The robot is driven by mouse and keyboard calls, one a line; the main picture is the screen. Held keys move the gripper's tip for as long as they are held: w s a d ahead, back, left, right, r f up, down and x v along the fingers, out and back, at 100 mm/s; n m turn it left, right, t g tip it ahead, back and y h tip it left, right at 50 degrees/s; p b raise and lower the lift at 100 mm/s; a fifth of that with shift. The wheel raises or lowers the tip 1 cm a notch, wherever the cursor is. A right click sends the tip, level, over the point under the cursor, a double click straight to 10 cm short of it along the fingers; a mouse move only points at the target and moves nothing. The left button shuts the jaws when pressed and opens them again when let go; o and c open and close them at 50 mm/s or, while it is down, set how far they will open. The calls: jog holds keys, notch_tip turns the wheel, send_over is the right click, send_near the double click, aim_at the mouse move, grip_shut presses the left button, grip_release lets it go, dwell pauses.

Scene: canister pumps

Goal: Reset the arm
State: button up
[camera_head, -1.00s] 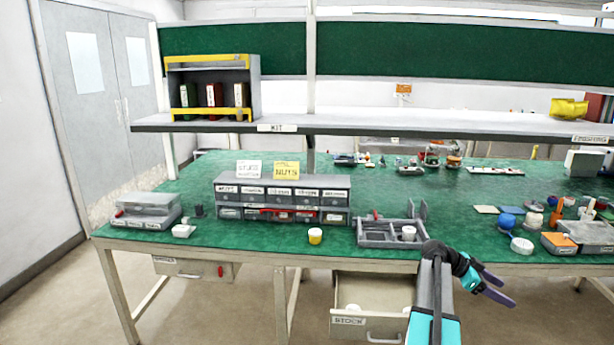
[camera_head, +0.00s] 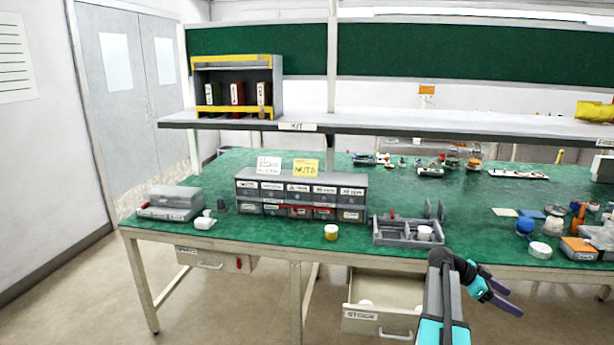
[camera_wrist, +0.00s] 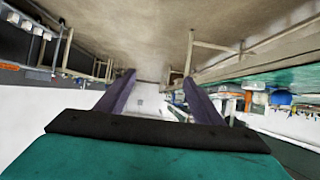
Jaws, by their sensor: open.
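My gripper (camera_head: 507,297) is at the lower right of the head view, in front of the bench's front edge. Its two dark purple fingers are apart and point to the right, with nothing between them. In the wrist view, my gripper (camera_wrist: 160,88) also shows its two fingers spread and empty, with floor and room beyond. My arm is bent low in front of the green bench (camera_head: 300,235), to the right of the open STOCK drawer (camera_head: 378,305).
A grey divided tray (camera_head: 395,236) holding a white cup (camera_head: 425,233) lies near the bench edge. A yellow-and-white jar (camera_head: 331,232) and a labelled drawer unit (camera_head: 300,198) stand left of it. Small parts, including a blue ball (camera_head: 525,226), crowd the right. The floor at left is clear.

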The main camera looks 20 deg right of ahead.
jog(key=w+a+f+n+t, duration=0.1)
jog(key=w+a+f+n, duration=0.1)
jog(key=w+a+f, duration=0.4)
jog(key=w+a+f+n+t, duration=0.15)
jog(key=w+a+f, duration=0.25)
jog(key=a+f, duration=0.45)
jog(key=a+f+n+y, duration=0.2)
jog(key=a+f+n, duration=0.3)
jog(key=a+f, duration=1.2)
jog(key=s+a+f+n+y, duration=0.2)
jog(key=s+a+f+n, duration=0.2)
jog(key=s+a, duration=0.3)
jog(key=s+a+f+n+y, duration=0.3)
jog(key=s+a+f+n, duration=0.2)
jog(key=a, duration=1.1)
jog(key=s+a+f+n+g+y, duration=0.1)
jog(key=s+a+f+n+y, duration=0.2)
jog(key=s+a+n, duration=0.4)
jog(key=s+a+f, duration=0.1)
jog(key=s+a, duration=0.1)
jog(key=a, duration=0.2)
jog(key=shift+a+f, duration=0.3)
jog(key=shift+a, duration=0.05)
jog(key=shift+s, duration=0.1)
